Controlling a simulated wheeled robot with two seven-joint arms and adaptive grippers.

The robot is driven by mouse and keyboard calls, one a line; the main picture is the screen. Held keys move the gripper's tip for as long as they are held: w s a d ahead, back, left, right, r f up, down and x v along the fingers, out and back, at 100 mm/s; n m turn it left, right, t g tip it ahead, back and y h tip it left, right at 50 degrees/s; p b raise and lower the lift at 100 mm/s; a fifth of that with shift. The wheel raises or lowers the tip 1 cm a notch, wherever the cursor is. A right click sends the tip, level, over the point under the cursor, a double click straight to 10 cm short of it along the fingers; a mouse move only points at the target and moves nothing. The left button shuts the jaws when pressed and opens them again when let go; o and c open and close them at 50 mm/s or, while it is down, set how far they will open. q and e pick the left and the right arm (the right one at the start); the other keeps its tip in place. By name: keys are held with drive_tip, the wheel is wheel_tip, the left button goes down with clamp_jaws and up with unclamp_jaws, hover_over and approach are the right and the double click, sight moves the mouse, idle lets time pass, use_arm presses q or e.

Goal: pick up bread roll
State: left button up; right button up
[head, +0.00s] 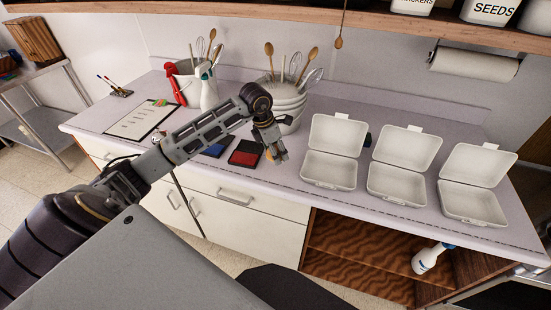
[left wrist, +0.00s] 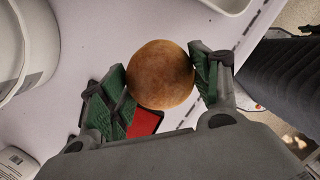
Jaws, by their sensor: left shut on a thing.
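The bread roll (left wrist: 160,76) is round and brown in the left wrist view. It sits between the green-padded fingers of my left gripper (left wrist: 163,84), which is shut on it. In the head view my left gripper (head: 272,147) is over the counter, just right of the red pad and left of the nearest open box. The roll shows there only as a small orange-brown patch (head: 269,154), mostly hidden by the fingers. I cannot tell whether it touches the counter. My right gripper is not in view.
Several open white boxes stand on the right of the counter (head: 300,195), the nearest one (head: 328,172) close to my gripper. A red pad (head: 246,153) and a blue pad (head: 218,147) lie left of it. A white utensil bucket (head: 289,105) stands behind. A clipboard (head: 141,120) lies farther left.

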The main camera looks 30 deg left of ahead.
sight(276, 147)
use_arm(q)
wheel_tip(276, 147, up, 3)
drive_tip(key=shift+r, duration=0.9)
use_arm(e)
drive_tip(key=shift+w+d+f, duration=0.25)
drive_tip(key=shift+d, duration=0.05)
